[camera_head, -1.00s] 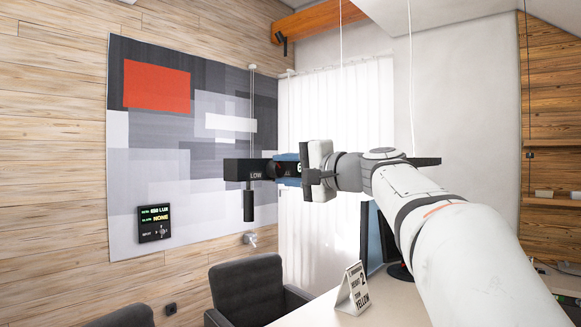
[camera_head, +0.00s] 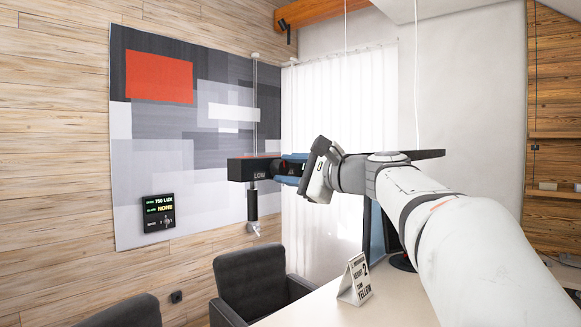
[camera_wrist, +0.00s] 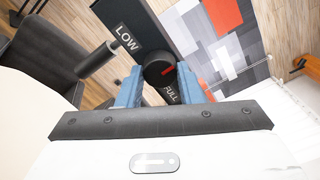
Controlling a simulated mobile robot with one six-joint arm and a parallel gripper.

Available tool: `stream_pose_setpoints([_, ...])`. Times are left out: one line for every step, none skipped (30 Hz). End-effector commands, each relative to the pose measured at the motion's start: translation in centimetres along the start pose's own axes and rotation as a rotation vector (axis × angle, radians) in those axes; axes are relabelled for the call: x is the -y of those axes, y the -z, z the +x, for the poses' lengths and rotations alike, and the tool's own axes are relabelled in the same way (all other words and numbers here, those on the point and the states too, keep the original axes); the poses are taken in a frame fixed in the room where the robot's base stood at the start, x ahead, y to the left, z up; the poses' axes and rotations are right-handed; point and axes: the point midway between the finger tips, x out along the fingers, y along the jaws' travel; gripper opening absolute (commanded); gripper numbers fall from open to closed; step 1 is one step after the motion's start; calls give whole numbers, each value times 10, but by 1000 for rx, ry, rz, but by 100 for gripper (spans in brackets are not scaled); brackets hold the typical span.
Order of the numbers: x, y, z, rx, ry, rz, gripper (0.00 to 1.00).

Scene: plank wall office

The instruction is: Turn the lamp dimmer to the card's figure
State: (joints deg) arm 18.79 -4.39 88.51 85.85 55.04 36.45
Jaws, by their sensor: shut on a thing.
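The lamp dimmer is a black bar (camera_head: 238,171) hanging at the middle, with LOW on its front. In the wrist view its panel (camera_wrist: 128,16) bears LOW at one end and FULL at the other. A round dark knob (camera_wrist: 155,72) with a red pointer stands between them. My gripper (camera_head: 287,170), with blue fingers, is shut on the knob, one finger on each side. A white card (camera_head: 355,281) stands on the desk with a large 2 and the word YELLOW; its smaller lines are hard to read. A wall display (camera_head: 158,212) appears to read 750 LUX and NONE.
A white desk (camera_head: 400,306) runs under my arm. Dark chairs (camera_head: 253,285) stand left of it. A dark monitor (camera_head: 377,235) is behind my arm. A dark cylinder (camera_head: 252,205) hangs beneath the dimmer bar. Thin cords hang from above.

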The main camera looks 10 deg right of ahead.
Motion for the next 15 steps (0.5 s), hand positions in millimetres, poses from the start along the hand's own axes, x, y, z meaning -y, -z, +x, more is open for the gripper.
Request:
stream_pose_setpoints([1,0,0,1,1,6,10])
stream_pose_setpoints([0,0,0,1,1,9,10])
stream_pose_setpoints([0,0,0,1,1,11,10])
stream_pose_setpoints([0,0,0,1,1,13,10])
stream_pose_setpoints([0,0,0,1,1,14,10])
stream_pose_setpoints([0,0,0,1,1,14,10])
stream_pose_setpoints([0,0,0,1,1,14,10])
stream_pose_setpoints([0,0,0,1,1,14,10])
stream_pose_setpoints([0,0,0,0,1,14,10])
stream_pose_setpoints([0,0,0,0,1,14,10])
stream_pose_setpoints([0,0,0,0,1,14,10])
stream_pose_setpoints([0,0,0,0,1,14,10])
stream_pose_setpoints([0,0,0,0,1,14,10])
stream_pose_setpoints([0,0,0,0,1,14,10])
stream_pose_setpoints([0,0,0,0,1,14,34])
